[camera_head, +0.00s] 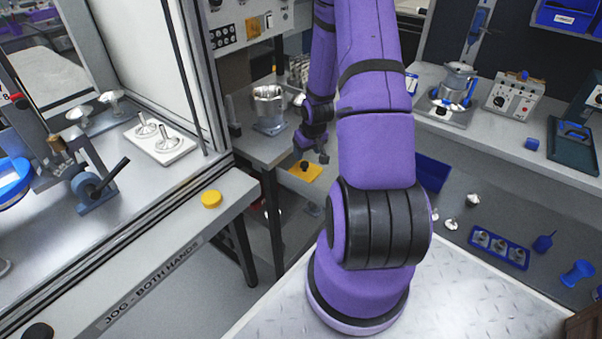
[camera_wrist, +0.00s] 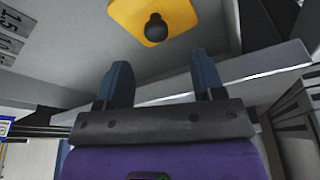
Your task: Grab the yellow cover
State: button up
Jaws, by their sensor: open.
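The yellow cover (camera_head: 305,172) is a flat yellow plate with a dark round knob. My gripper (camera_wrist: 162,85) is open and empty. Its two blue-grey fingers are apart, and the cover lies beyond their tips, not between them.
A right-hand bench (camera_head: 500,140) carries another housing (camera_head: 455,85). A blue tray (camera_head: 498,248) of parts lies lower right.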

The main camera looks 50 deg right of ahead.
aim_at(305, 163)
jog(key=shift+d+x, duration=0.15)
jog(key=shift+x, duration=1.8)
jog(key=shift+d+x, duration=0.1)
jog(key=shift+x, duration=1.8)
jog(key=c, duration=1)
